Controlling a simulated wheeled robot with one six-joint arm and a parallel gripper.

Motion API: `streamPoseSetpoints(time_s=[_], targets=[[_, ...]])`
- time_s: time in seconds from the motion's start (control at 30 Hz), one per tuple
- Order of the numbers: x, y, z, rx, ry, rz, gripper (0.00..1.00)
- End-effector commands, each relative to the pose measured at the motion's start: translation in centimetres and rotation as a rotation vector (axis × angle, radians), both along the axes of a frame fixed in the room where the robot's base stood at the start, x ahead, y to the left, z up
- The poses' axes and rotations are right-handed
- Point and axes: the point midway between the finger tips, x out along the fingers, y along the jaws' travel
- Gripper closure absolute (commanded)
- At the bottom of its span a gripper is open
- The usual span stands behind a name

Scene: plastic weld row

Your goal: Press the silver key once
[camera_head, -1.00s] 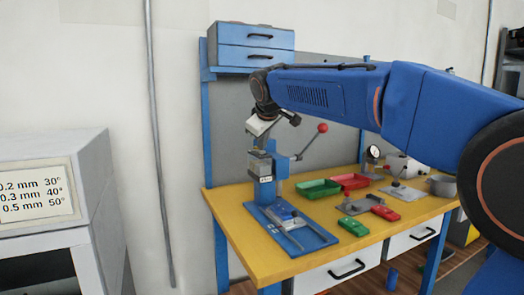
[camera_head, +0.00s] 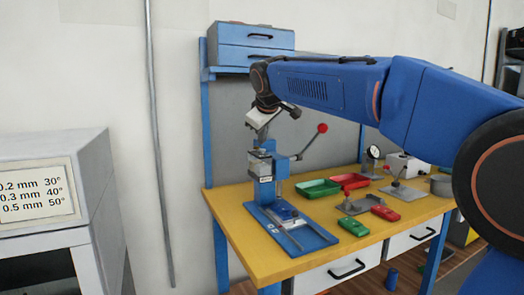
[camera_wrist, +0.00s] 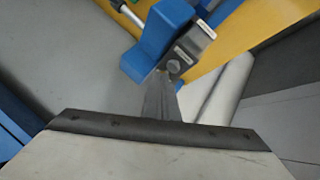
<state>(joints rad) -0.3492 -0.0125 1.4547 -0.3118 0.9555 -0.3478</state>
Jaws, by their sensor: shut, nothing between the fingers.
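The press-like machine (camera_head: 263,168) stands on a blue base plate at the left of the yellow bench, with a red-knobbed lever on its right. In the wrist view its grey block (camera_wrist: 193,46) sits against a blue body and carries small white labels. In the head view my gripper (camera_head: 263,138) is just above the machine, pointing down.
The yellow bench (camera_head: 262,265) also bears a green tray (camera_head: 318,188), a red tray (camera_head: 350,181), small red and green items and a dial gauge (camera_head: 373,153). A grey cabinet (camera_head: 60,170) stands left.

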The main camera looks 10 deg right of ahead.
Motion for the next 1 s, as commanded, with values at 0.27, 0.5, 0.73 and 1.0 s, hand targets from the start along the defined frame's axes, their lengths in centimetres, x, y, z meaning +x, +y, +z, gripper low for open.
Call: streamPoseSetpoints(time_s=[0.27,0.5,0.73,1.0], targets=[[0.0,0.0,0.1,0.0,0.0,0.0,1.0],[0.1,0.0,1.7,0.001,-0.001,0.0,1.0],[0.1,0.0,3.5,0.001,-0.001,0.0,1.0],[0.0,0.0,5.0,0.0,-0.001,0.001,1.0]])
